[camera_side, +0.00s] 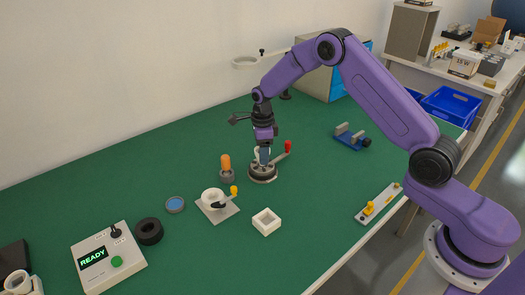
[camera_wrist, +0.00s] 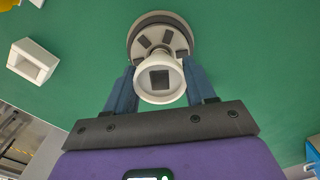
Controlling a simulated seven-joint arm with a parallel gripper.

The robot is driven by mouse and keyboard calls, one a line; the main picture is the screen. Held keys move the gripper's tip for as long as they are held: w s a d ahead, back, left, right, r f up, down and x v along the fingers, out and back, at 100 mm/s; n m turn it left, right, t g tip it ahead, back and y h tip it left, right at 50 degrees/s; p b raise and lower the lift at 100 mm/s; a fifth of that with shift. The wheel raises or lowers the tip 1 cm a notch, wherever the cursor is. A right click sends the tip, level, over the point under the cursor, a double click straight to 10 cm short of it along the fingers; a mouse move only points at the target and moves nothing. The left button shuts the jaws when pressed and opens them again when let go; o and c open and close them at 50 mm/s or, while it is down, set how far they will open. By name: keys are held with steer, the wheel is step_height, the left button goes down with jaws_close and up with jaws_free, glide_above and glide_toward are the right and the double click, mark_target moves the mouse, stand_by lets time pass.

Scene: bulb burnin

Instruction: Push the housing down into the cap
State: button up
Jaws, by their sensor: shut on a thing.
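My gripper (camera_side: 264,153) points down over a round grey clamp (camera_side: 262,178) with a red-tipped lever (camera_side: 287,147). In the wrist view, its two blue fingers (camera_wrist: 162,88) are shut on a white, round-rimmed piece, which looks like the housing (camera_wrist: 143,85). The housing has a square dark opening facing the camera, and its narrower end points at the middle of the clamp (camera_wrist: 181,23). I cannot make out the cap; the housing hides the clamp's centre. Whether the housing touches anything below it cannot be told.
An orange bulb-like part (camera_side: 225,162) stands left of the clamp. A white cup fixture (camera_side: 222,213), a white square tray (camera_side: 266,222), a blue disc (camera_side: 175,204), a black ring (camera_side: 149,231) and a READY box (camera_side: 108,258) are nearer the front. A ring stand (camera_side: 245,62) rises behind.

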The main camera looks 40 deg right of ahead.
steer(key=shift+f, duration=0.8)
stand_by(0.7)
steer(key=o, duration=1.1)
steer(key=shift+r, duration=0.1)
step_height(320, 180, up, 17)
steer(key=shift+r, duration=0.15)
